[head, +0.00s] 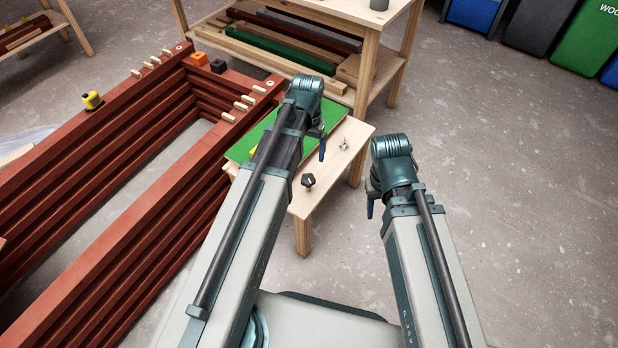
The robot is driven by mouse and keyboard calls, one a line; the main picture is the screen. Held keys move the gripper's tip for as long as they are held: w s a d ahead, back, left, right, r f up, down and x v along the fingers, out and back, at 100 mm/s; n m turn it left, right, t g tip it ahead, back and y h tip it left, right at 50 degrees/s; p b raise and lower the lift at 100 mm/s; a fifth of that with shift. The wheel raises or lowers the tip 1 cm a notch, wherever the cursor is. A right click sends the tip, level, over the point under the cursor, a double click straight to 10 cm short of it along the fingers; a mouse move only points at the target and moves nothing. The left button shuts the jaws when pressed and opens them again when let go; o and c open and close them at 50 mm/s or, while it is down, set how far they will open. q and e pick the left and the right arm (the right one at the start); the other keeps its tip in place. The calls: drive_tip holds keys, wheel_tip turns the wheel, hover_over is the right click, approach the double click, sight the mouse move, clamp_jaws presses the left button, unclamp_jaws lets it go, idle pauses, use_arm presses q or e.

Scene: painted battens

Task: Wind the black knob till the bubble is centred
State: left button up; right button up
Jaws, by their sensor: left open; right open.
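The black knob (308,181) stands on the small wooden table (325,190), near its front edge. A green board (237,150) lies on the same table, partly hidden by my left arm. A small yellow piece (253,151) shows at the arm's edge; I cannot tell whether it is the level, and no bubble can be made out. My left gripper (322,149) is open, mostly hidden behind its arm, above the table and beyond the knob in the picture. My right gripper (370,208) is open, mostly hidden, right of the table and apart from the knob.
A small metal fitting (344,145) sits on the table's right part. Stacked red battens (150,100) fill the left, with pegs and a yellow tape measure (92,100) on top. A wooden rack (365,60) stands behind. Floor at right is clear up to the bins (540,27).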

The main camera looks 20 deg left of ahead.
sight(308, 178)
use_arm(q)
wheel_tip(308, 178, down, 13)
drive_tip(key=b, duration=1.2)
drive_tip(key=c, duration=1.4)
drive_tip(key=n, duration=0.6)
drive_tip(key=shift+n, duration=0.4)
drive_tip(key=n, duration=0.5)
drive_tip(key=shift+n, duration=0.4)
